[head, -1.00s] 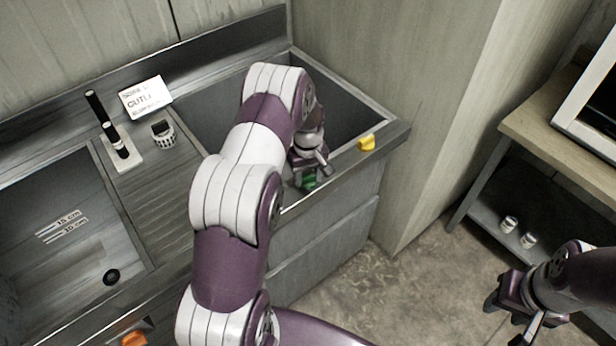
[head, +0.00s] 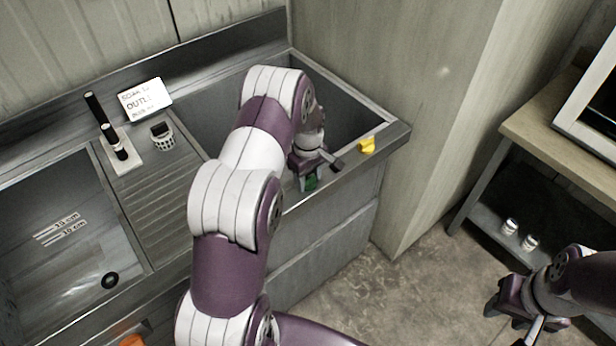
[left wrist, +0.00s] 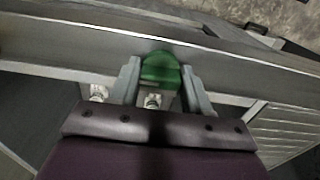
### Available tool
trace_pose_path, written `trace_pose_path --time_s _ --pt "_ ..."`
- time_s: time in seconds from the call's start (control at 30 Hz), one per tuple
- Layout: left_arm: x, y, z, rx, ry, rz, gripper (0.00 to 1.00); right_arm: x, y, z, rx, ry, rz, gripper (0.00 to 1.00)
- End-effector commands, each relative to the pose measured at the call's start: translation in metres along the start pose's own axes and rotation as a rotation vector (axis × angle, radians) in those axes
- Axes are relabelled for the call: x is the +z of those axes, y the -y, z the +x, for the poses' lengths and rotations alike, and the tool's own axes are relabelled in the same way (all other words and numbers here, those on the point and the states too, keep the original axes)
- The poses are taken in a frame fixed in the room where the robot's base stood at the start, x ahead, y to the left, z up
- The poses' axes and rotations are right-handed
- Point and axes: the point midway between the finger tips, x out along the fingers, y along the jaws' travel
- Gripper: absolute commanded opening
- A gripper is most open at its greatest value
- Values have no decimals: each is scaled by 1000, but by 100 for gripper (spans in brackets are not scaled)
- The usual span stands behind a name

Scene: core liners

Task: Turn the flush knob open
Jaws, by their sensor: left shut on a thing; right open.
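A green knob (head: 311,182) sits at the front rim of the right-hand basin. My left gripper (left wrist: 160,75) is shut on this green knob, with one finger on each side of it in the left wrist view (left wrist: 160,66). In the head view my left arm and wrist partly hide it. No label shows on the knob, so I cannot tell whether it is the flush knob. A yellow knob (head: 367,146) sits further right on the same rim. My right gripper (head: 507,320) is open and empty over the floor at lower right.
A left basin (head: 60,245) has scale marks and a round drain (head: 110,280). Between the basins stand a black-handled holder (head: 118,158), a small basket (head: 162,138) and a sign (head: 145,98). An orange knob (head: 132,341) shows at the bottom edge. A shelved table (head: 540,125) stands right.

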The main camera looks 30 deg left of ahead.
Motion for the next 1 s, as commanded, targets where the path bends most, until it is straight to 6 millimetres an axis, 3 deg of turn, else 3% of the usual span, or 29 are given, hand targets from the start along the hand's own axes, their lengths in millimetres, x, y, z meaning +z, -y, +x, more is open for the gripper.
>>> trace_pose_path --time_s 0.13,0.17,0.23,0.6,1.0 --pt "-2 -2 -3 7 -5 -3 16 0 0 0 0 0 0 43" --pt "-2 -2 -3 7 -5 -3 50 0 0 0 0 0 0 43" --pt "-2 -2 -3 7 -5 -2 72 0 0 0 0 0 0 43" --pt "-1 -1 -8 4 -3 -1 72 0 0 3 0 0 0 43" --pt "-1 -1 -106 7 -5 -1 72 3 0 23 0 0 0 43"
